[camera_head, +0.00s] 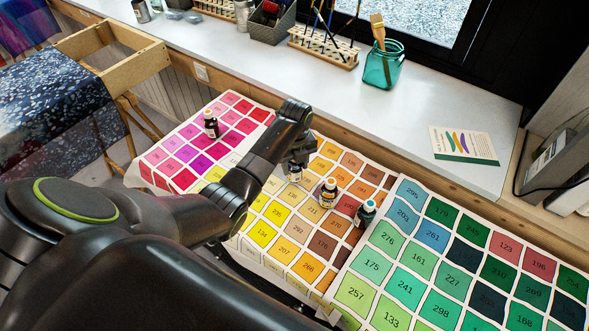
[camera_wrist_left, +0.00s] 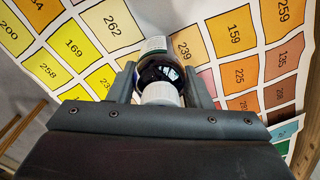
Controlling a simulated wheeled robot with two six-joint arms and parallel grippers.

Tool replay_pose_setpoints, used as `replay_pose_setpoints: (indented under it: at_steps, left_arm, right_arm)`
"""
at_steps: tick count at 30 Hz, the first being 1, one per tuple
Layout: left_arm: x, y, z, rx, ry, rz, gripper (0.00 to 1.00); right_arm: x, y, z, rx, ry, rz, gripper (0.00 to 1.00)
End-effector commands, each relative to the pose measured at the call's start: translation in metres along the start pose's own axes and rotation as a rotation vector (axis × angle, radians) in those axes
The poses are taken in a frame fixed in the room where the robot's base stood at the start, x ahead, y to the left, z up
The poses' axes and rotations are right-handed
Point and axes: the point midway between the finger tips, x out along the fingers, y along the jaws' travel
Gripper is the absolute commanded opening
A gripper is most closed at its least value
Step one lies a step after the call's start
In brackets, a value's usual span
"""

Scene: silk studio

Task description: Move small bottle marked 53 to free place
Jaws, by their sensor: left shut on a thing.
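My left gripper (camera_head: 297,163) reaches in over the yellow and orange part of the colour charts. It is shut on a small dark bottle (camera_wrist_left: 158,73) with a white cap, held upright between both fingers in the left wrist view. In the head view this bottle (camera_head: 294,176) shows only partly below the gripper. I cannot read its number, nor tell whether it touches the chart. My right gripper is not in view.
Other small bottles stand on the charts: one on the pink chart (camera_head: 210,124), one with a pale cap (camera_head: 328,192) and one with a blue cap (camera_head: 366,212). A teal jar (camera_head: 383,66) and a booklet (camera_head: 464,146) are on the white sill (camera_head: 430,110).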

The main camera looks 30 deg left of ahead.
Motion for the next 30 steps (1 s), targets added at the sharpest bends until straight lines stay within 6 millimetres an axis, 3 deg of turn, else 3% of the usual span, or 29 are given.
replay_pose_setpoints:
  at_steps: [6,18,19,23,30]
  left_arm:
    - [0.025,0.0,-0.001,-0.001,0.001,0.002,0.2]
    - [0.031,0.0,-0.001,-0.001,0.001,0.001,0.2]
    - [0.03,0.0,-0.001,-0.001,0.001,0.001,0.48]
    - [0.03,0.0,-0.001,-0.001,0.001,0.001,0.65]
    - [0.03,0.0,-0.001,-0.001,0.001,0.001,0.67]
  right_arm:
    - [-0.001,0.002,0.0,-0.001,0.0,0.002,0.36]
    - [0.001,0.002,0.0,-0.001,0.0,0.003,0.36]
    - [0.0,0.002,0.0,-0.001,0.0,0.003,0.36]
    - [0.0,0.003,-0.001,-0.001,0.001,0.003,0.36]
    - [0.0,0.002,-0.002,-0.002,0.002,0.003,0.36]
